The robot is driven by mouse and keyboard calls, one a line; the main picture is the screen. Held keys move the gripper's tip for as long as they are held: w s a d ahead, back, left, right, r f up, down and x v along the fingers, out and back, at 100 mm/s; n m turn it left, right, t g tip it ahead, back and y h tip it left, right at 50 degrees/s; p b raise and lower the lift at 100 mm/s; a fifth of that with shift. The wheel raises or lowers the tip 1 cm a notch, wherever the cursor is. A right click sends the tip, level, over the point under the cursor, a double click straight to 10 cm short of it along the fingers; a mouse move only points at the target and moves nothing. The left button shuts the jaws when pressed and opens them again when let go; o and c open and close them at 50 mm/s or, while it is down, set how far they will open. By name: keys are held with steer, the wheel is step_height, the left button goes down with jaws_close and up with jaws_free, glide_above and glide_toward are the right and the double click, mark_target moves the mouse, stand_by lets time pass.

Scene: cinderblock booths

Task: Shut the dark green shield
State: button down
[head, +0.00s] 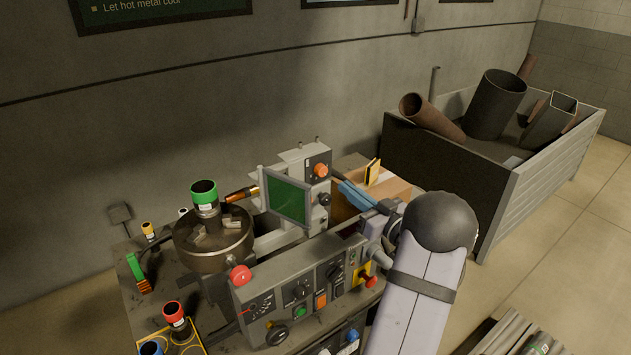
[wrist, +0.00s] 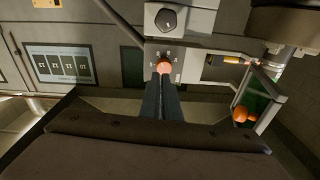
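The dark green shield (head: 288,197) is a flat panel in a pale frame. In the head view it stands upright beside the grey control box, to the right of the round chuck (head: 213,240). In the wrist view the shield (wrist: 256,103) is at the right, seen at a slant, with an orange knob (wrist: 240,114) in front of it. My gripper (head: 338,178) is right of the shield, close to an orange dial (head: 320,170) on the box. In the wrist view its dark fingers lie together and point at the dial (wrist: 164,66). Whether they touch it is unclear.
A control panel (head: 305,285) with a red button, knobs and switches lies in front of the shield. A cardboard box (head: 393,187) is behind my arm. A metal scrap bin (head: 508,205) stands at the right.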

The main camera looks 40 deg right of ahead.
steer(key=s+d+h+b, duration=0.1)
steer(key=s+d+b, duration=0.1)
steer(key=s+d, duration=0.6)
steer(key=s+a+r+m+g+y, duration=0.2)
steer(key=a+r+m+g+y, duration=0.1)
steer(key=a+m+y, duration=0.6)
steer(key=shift+s+r+m+y, duration=0.3)
steer(key=shift+s+m+y, duration=0.1)
steer(key=shift+m, duration=0.8)
steer(key=shift+w+p, duration=0.15)
steer(key=shift+p, duration=0.15)
steer(key=w+a+p, duration=0.5)
steer(key=w+a, duration=0.2)
steer(key=a, duration=0.1)
steer(key=shift+w+a, duration=0.15)
steer(key=shift+a, duration=0.25)
